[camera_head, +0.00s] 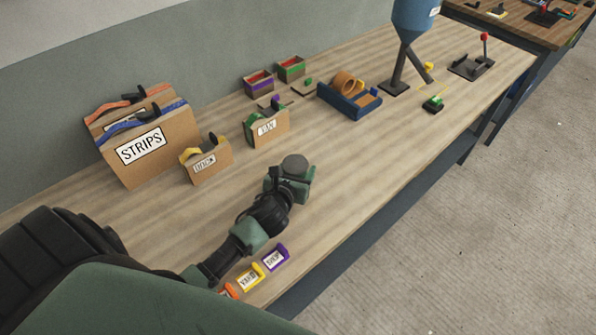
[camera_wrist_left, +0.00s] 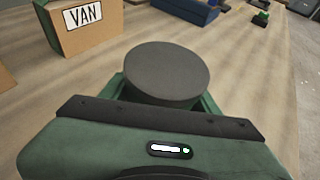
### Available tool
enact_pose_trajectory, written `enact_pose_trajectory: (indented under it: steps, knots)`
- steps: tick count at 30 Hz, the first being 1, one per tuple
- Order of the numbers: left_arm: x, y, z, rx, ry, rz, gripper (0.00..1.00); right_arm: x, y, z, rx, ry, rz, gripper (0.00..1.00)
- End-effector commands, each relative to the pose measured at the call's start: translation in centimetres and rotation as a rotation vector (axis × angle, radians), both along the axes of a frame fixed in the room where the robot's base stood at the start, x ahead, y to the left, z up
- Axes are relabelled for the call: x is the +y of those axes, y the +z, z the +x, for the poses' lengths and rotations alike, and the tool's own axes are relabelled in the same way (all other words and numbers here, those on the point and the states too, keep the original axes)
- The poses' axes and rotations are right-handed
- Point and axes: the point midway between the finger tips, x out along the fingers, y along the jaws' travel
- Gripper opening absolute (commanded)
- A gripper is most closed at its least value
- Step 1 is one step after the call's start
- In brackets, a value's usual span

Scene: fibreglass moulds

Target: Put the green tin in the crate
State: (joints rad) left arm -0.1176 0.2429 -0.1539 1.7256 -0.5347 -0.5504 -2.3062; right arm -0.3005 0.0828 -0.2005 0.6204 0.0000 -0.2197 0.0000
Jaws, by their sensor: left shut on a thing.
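My left gripper (camera_head: 293,178) is shut on a round tin (camera_head: 295,162) with a dark grey top, over the middle of the bench. The left wrist view shows the tin's flat round top (camera_wrist_left: 153,72) close up between the jaws. Several open containers could be the crate: a cardboard box labelled VAN (camera_head: 268,128), also in the left wrist view (camera_wrist_left: 88,22), a box with a yellow strip (camera_head: 206,162), and a blue tray (camera_head: 345,101). My right gripper is not in view.
Two tall STRIPS boxes (camera_head: 160,152) stand at the back left. Small purple (camera_head: 258,85) and green (camera_head: 291,70) trimmed boxes stand along the wall. Small labelled holders (camera_head: 275,258) line the front edge. A blue hopper on a stand (camera_head: 398,70) is further right. The bench right of my gripper is clear.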

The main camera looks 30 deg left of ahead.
Motion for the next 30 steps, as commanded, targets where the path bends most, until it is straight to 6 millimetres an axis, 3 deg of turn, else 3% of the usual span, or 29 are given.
enact_pose_trajectory:
  steps: [13,14,15,16,27,30]
  knots:
    - [0.0,-1.0,0.0,-0.002,-0.003,0.001,0.1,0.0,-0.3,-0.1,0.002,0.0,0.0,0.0]
    - [-0.1,-1.0,0.0,0.0,-0.001,0.001,0.66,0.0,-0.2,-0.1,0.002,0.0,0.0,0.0]
    - [-0.1,-0.9,0.0,0.0,-0.001,0.001,0.78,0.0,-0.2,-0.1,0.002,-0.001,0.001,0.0]
    - [-0.1,-0.9,0.0,0.0,-0.001,0.001,0.83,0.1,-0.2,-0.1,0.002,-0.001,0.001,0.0]
    - [-0.1,-0.5,0.0,0.0,-0.001,-0.001,0.83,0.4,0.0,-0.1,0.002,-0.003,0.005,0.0]
    - [-0.3,-0.4,-1.1,0.001,-0.002,0.001,0.83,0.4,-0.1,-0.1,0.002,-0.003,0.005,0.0]
